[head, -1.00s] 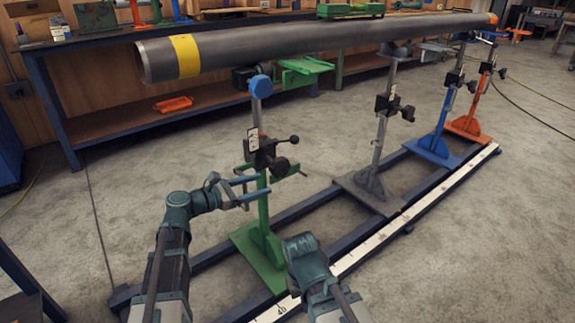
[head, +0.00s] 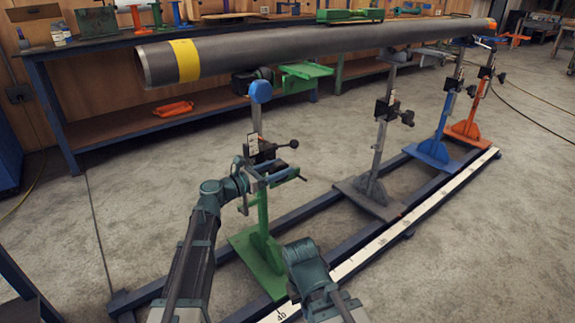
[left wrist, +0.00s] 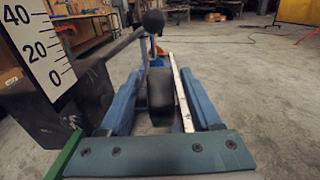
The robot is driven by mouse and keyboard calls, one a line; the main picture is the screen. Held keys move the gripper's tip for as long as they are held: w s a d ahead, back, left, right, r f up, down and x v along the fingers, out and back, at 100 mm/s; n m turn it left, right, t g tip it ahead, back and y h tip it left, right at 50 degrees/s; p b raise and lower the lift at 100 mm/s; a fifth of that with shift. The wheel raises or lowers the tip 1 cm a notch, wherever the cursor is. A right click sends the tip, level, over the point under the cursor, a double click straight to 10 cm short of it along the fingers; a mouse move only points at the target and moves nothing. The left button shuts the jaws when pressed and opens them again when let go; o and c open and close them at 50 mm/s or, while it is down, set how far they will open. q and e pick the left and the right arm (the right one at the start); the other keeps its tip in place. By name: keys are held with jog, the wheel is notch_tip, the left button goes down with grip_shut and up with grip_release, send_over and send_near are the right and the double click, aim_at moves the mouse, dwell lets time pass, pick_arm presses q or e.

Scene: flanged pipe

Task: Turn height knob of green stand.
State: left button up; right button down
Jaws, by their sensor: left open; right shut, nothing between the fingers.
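The green stand (head: 263,235) stands upright on the rail under the near, yellow-banded end of the pipe (head: 310,48). Its black clamp block carries a lever with a ball end (head: 293,144). My left gripper (head: 282,169) is open at the block. In the left wrist view the black height knob (left wrist: 162,97) lies between its two blue fingers (left wrist: 160,103), with a gap on the right side; contact on the left cannot be told. In the head view the fingers largely hide the knob. My right arm shows at bottom centre, but its fingers are not visible.
The ball lever (left wrist: 153,20) and a white scale plate (left wrist: 37,45) are close to the left gripper. Grey (head: 376,160), blue (head: 437,130) and orange (head: 473,110) stands follow along the rail.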

pick_arm(q)
jog(key=shift+x, duration=1.6)
grip_shut()
